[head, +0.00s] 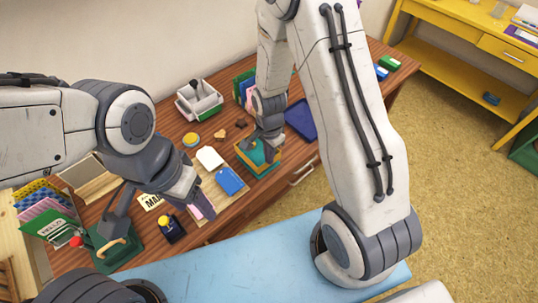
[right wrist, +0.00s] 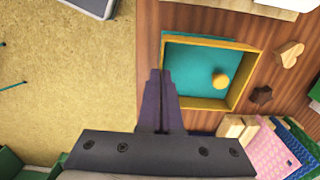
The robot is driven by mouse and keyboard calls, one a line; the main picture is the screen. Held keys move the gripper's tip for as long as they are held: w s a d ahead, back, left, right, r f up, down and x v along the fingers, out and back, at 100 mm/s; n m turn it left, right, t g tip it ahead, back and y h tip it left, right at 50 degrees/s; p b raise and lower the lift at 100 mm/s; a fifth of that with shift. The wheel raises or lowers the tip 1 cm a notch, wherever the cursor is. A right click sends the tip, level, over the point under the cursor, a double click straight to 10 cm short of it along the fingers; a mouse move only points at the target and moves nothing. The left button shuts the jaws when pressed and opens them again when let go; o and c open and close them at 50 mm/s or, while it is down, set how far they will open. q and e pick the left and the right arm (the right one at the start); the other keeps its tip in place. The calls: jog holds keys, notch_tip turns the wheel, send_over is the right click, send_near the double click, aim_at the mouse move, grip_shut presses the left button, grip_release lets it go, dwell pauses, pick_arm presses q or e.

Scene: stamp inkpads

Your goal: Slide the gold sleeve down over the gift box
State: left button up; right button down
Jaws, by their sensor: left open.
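The gold sleeve (right wrist: 205,103) is a square, open frame in the right wrist view. The teal gift box (right wrist: 190,68) shows inside it, with a round yellow knob (right wrist: 220,81) on top. In the head view, the sleeve (head: 264,172) and the teal box (head: 254,150) are near the table's front edge, partly hidden by my right gripper (head: 268,146). My right gripper's fingers (right wrist: 157,76) are close together on the sleeve's left wall. How far down the sleeve sits cannot be told. My left gripper (head: 158,222) is open and empty, far left of the box.
A blue pad (head: 231,180) and a white pad (head: 210,157) lie left of the box. A dark inkpad with a yellow knob (head: 171,229) is near my left gripper. A dark blue tray (head: 301,119) lies to the right. A wooden heart (right wrist: 289,54) lies beside the sleeve.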

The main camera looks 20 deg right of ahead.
jog(key=shift+f+b, duration=0.3)
jog(key=shift+f, duration=0.2)
dwell(0.5)
jog(key=c, duration=1)
grip_release()
jog(key=shift+r, duration=0.1)
jog(key=shift+r+p, duration=3.2)
jog(key=shift+r, duration=0.25)
